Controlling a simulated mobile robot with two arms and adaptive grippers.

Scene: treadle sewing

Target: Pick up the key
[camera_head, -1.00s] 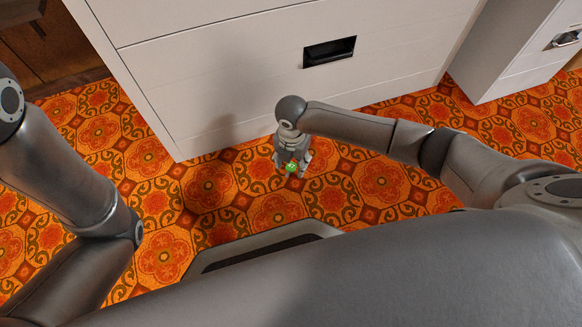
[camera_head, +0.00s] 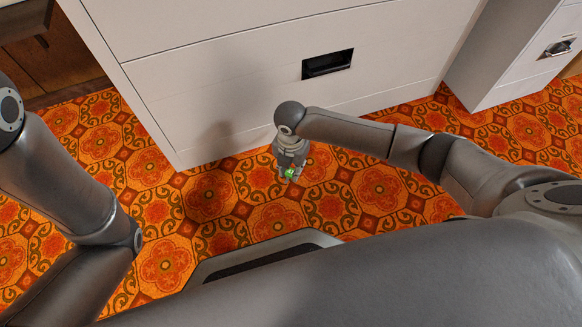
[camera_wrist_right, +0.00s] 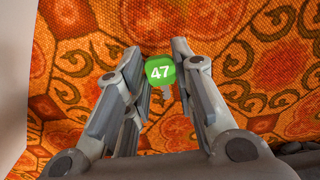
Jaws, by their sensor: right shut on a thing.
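The key has a green head marked with a white "47" and shows in the right wrist view (camera_wrist_right: 160,69), between the fingers. A short part of its shaft shows below the head; the rest is hidden. In the head view the green key (camera_head: 290,173) is at the fingertips of my right gripper (camera_head: 289,176), in front of the white cabinet. My right gripper (camera_wrist_right: 157,52) is shut on the key. How far the key is above the floor is hard to tell. My left arm shows at the left, but its gripper is out of view.
A white cabinet (camera_head: 240,85) with a black recessed handle (camera_head: 327,64) stands just beyond the right gripper. Another white cabinet (camera_head: 505,70) stands at the right. A wooden piece (camera_head: 60,50) is at the upper left. The orange patterned floor (camera_head: 210,195) is clear nearby.

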